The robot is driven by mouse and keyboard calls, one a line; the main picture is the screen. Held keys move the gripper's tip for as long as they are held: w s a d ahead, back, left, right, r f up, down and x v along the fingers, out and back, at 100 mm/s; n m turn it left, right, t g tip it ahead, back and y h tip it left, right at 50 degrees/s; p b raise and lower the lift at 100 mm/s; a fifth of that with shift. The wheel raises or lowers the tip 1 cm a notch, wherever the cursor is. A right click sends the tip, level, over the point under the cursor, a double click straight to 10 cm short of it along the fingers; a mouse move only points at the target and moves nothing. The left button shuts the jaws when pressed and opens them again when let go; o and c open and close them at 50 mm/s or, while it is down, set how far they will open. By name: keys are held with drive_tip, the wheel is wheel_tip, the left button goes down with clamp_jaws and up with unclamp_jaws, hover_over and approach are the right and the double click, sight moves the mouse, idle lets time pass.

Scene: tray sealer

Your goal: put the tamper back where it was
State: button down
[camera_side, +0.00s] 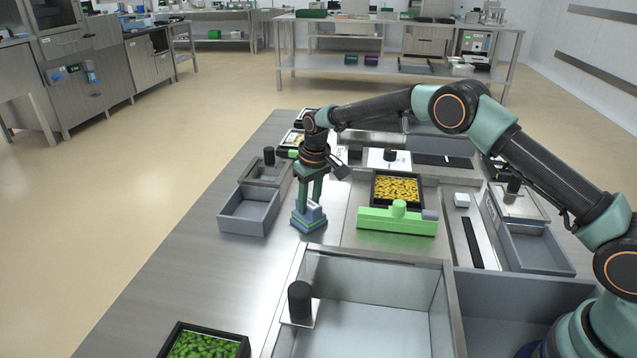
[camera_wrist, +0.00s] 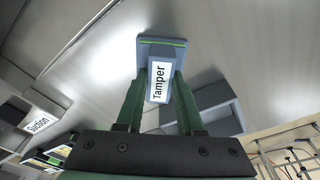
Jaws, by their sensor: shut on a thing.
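The tamper (camera_side: 309,221) is a blue-grey block with a wide base and a thin green line. It is upright at the steel worktop, left of the green bar. My gripper (camera_side: 313,203) points down with its two green fingers closed on the tamper's upper part. In the wrist view the tamper (camera_wrist: 160,55) shows its white "Tamper" label between my fingers (camera_wrist: 160,88). I cannot tell whether its base touches the worktop. No marked place for it is clear in either view.
An empty grey bin (camera_side: 230,225) stands close left of the tamper. A green bar (camera_side: 372,219) and a black tray of yellow pieces (camera_side: 397,190) are to the right. A large steel basin (camera_side: 425,300) lies in front. A "Suction" label (camera_wrist: 38,124) shows in the wrist view.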

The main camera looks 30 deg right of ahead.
sight(314, 206)
drive_tip(key=c, duration=0.5)
unclamp_jaws()
drive_tip(key=shift+c, duration=0.2)
drive_tip(key=s+d+r+t, duration=0.1)
drive_tip(key=s+r, duration=0.3)
drive_tip(key=r, duration=0.6)
drive_tip(key=s+d+r, duration=0.2)
drive_tip(key=s+r, duration=0.1)
drive_tip(key=r, duration=0.7)
drive_tip(key=s+d+t, duration=0.1)
drive_tip(key=s+d, duration=0.1)
drive_tip(key=s, duration=0.9)
drive_tip(key=s+d+r+m+t, duration=0.1)
drive_tip(key=s+d+t, duration=0.1)
drive_tip(key=s, duration=1)
drive_tip(key=shift+s, duration=0.3)
drive_tip(key=shift+r, duration=0.1)
